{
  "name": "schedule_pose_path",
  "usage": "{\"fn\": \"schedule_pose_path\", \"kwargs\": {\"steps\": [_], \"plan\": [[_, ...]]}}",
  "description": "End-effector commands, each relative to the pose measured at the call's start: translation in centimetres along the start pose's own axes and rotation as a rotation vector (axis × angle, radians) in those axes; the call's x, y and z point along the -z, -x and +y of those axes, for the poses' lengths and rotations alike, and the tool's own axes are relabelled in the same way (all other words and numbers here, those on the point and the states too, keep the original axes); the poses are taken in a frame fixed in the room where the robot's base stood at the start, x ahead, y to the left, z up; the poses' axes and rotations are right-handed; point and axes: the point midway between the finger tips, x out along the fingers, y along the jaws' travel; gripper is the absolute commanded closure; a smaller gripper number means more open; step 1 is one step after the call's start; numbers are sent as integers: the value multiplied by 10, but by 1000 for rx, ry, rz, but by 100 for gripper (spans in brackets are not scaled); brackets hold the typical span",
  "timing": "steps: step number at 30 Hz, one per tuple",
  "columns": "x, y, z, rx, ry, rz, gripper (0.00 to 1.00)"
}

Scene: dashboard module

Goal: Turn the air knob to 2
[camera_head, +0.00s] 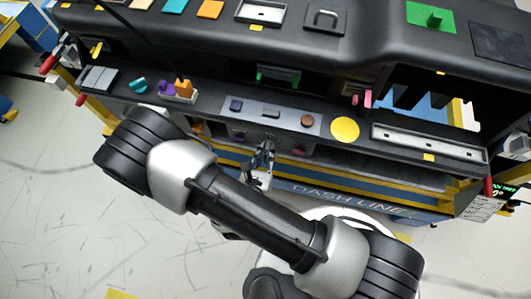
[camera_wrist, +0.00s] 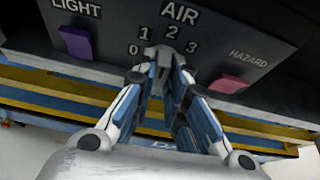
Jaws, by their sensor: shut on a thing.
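In the wrist view, the AIR label (camera_wrist: 179,13) stands on the dark panel above the marks 0, 1, 2 and 3. My gripper (camera_wrist: 161,62) is shut on the air knob just below these marks. The fingertips cover nearly all of the knob, so I cannot tell which number it points to. The mark 2 (camera_wrist: 172,31) is clear to see, just up and right of the fingertips. In the head view, my gripper (camera_head: 265,148) is at the front face of the dashboard, below the row of buttons.
A purple LIGHT switch (camera_wrist: 75,42) is left of the knob and a pink HAZARD button (camera_wrist: 229,84) is right of it. A yellow rail (camera_wrist: 60,88) runs below the panel. In the head view, a yellow disc (camera_head: 345,129) sits on the ledge to the right.

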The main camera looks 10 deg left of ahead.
Motion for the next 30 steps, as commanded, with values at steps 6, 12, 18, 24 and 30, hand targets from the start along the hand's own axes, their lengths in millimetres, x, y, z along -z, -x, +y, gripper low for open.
{"fn": "schedule_pose_path", "kwargs": {"steps": [6,12,18,24,30], "plan": [[-1,0,0,-21,-51,-4,100],[-2,0,0,-26,-62,-5,100],[-2,0,0,-26,-62,-5,100],[-2,0,0,-25,-62,-5,79],[-1,0,0,-25,-61,-3,67]]}}
